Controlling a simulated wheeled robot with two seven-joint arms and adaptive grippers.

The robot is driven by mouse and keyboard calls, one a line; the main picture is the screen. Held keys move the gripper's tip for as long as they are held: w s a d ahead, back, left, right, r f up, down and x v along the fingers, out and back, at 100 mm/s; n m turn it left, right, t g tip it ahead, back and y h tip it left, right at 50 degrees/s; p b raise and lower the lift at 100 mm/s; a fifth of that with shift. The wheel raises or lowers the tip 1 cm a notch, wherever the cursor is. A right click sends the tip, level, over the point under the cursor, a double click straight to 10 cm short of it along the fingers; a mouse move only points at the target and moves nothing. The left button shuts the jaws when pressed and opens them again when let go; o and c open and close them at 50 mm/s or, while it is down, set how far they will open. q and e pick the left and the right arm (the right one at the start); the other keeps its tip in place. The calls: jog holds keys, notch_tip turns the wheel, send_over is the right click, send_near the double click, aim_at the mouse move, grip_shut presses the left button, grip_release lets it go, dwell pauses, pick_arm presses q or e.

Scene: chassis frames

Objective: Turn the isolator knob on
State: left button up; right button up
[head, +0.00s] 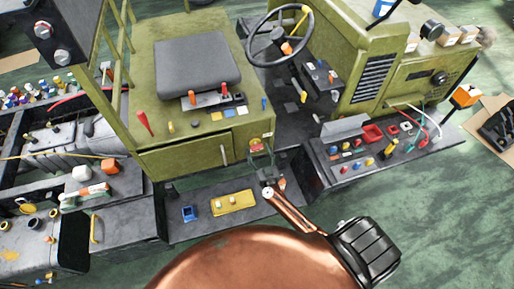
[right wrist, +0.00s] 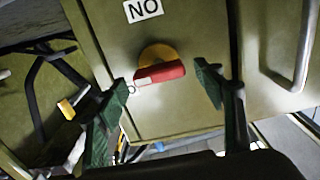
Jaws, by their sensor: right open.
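The isolator knob (right wrist: 168,72) is a red bar handle on a yellow disc (right wrist: 155,52), set on an olive-green panel (right wrist: 180,115). In the right wrist view the bar lies nearly level, its right end slightly higher, beside a white label (right wrist: 143,10) that reads "NO" in this picture. In the head view the knob (head: 256,145) is small, near the cabinet's lower right corner. My right gripper (right wrist: 165,84) is open, with its green fingers either side of the knob and a gap at each side. In the head view my right gripper (head: 262,164) is just in front of it. My left gripper is out of view.
A metal door handle (right wrist: 303,50) stands out on the panel beside the knob. A low dark step with a yellow tray (head: 233,203) and a blue item (head: 189,214) lies below the cabinet. A seat (head: 197,66) and steering wheel (head: 280,36) are above.

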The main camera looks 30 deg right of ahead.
aim_at(256, 146)
jog(key=shift+x, duration=1.1)
jog(key=c, duration=1.2)
jog(key=shift+o, duration=0.2)
